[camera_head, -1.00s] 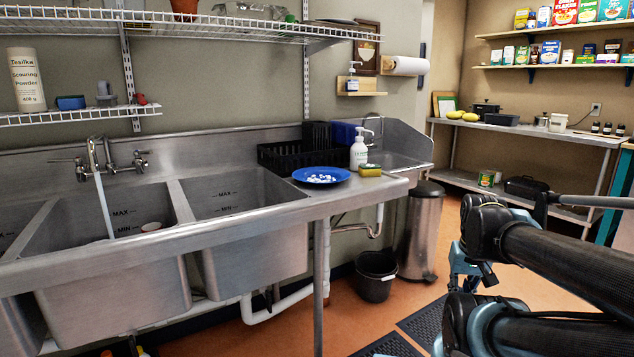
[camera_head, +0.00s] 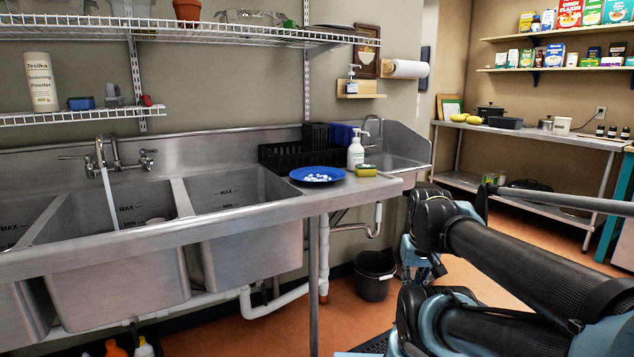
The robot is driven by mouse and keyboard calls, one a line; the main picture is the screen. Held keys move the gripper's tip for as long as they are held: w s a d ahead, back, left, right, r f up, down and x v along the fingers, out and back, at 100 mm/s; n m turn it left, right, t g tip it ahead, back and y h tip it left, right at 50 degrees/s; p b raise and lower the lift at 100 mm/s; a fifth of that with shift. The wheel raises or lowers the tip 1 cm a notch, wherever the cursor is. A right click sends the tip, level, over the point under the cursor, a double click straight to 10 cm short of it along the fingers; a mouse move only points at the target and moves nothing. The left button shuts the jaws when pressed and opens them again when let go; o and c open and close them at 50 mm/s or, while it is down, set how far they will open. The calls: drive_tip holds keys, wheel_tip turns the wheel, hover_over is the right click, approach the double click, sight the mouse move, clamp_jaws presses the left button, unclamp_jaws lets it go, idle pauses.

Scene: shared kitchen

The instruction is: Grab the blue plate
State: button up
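The blue plate (camera_head: 299,176) lies flat on the steel counter to the right of the sink basins. Several small white pieces lie in its middle. My gripper (camera_head: 420,262) is low at the right, beside and below the counter edge, apart from the plate. It is partly hidden by my dark arm, and its fingers cannot be made out clearly.
A soap bottle (camera_head: 356,150) and a yellow-green sponge (camera_head: 366,170) stand just right of the plate. A black dish rack (camera_head: 283,158) is behind it. A black bucket (camera_head: 374,278) stands on the floor.

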drive_tip(key=w+a+r+m+y, duration=0.1)
drive_tip(key=w+a+r+y, duration=0.15)
drive_tip(key=w+r, duration=0.5)
drive_tip(key=w+a+r+m+t+y, duration=0.15)
drive_tip(key=w+r+y, duration=0.25)
drive_tip(key=w, duration=0.7)
drive_tip(key=w+a+r+m+g+y, duration=0.1)
drive_tip(key=w+a+r+y, duration=0.2)
drive_tip(key=w+r, duration=0.5)
drive_tip(key=w+d+r+t+y, duration=0.1)
drive_tip(key=w+d+y, duration=0.1)
drive_tip(key=w, duration=0.5)
drive_tip(key=w+d+r+t+y, duration=0.1)
drive_tip(key=w+d+y, duration=0.1)
drive_tip(key=w, duration=0.5)
drive_tip(key=shift+m, duration=0.25)
drive_tip(key=x, duration=1)
drive_tip(key=shift+a+f, duration=0.15)
drive_tip(key=shift+f, duration=0.15)
drive_tip(key=shift+f+x, duration=0.2)
drive_tip(key=shift+x, duration=2.95)
drive_tip(key=shift+s, duration=0.15)
clamp_jaws()
